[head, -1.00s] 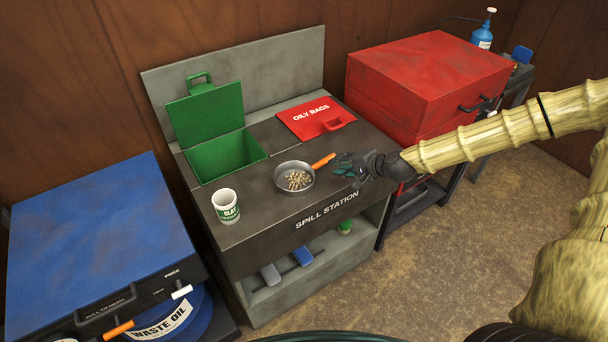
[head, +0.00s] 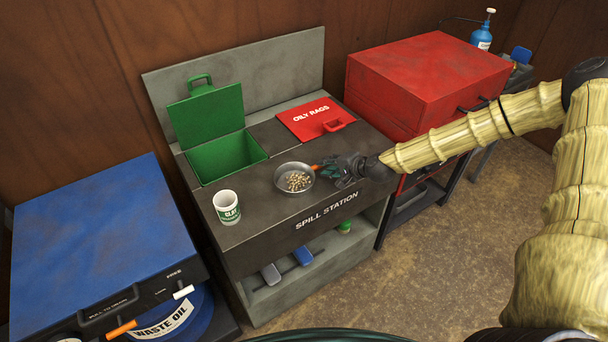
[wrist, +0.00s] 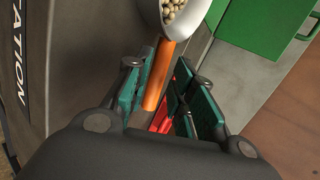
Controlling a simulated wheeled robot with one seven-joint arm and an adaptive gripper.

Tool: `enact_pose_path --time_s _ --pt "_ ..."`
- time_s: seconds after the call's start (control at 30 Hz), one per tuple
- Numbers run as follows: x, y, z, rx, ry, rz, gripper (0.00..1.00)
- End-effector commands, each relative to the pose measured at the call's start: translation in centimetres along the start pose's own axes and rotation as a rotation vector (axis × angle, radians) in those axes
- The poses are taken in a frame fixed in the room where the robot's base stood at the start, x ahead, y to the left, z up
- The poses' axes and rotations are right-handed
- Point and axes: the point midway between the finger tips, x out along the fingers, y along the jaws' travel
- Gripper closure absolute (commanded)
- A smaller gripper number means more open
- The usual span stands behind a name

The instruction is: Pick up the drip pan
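The drip pan (head: 294,178) is a small round grey metal pan with tan granules in it. It sits on the dark top of the spill station (head: 262,205). Its orange handle (wrist: 158,74) points right toward my gripper (head: 327,169). In the wrist view my gripper (wrist: 160,90) has its green-padded fingers apart, one on each side of the handle. The handle lies nearer the left finger; I cannot tell whether they touch. In the head view the fingers hide most of the handle.
A white and green clay cup (head: 227,207) stands left of the pan. Behind are an open green-lidded bin (head: 226,158) and a shut red oily rags lid (head: 315,118). A red cabinet (head: 425,85) stands right, a blue waste oil unit (head: 100,245) left.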

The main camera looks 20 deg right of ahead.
Motion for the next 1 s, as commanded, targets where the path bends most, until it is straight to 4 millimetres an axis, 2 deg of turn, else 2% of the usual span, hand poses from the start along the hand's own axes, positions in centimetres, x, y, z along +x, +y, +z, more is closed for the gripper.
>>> enact_pose_path --time_s 0.43,0.8,0.83,0.97,1.0 --pt "3.3 -0.1 0.1 -0.001 0.000 0.000 0.75" --pt "3.8 0.0 0.1 0.000 0.000 0.000 0.75" --pt "3.8 0.0 0.1 0.000 0.000 0.000 0.77" --pt "3.8 0.0 0.1 0.000 0.000 0.000 1.00" --pt "3.8 0.0 0.1 0.000 0.000 0.000 1.00"
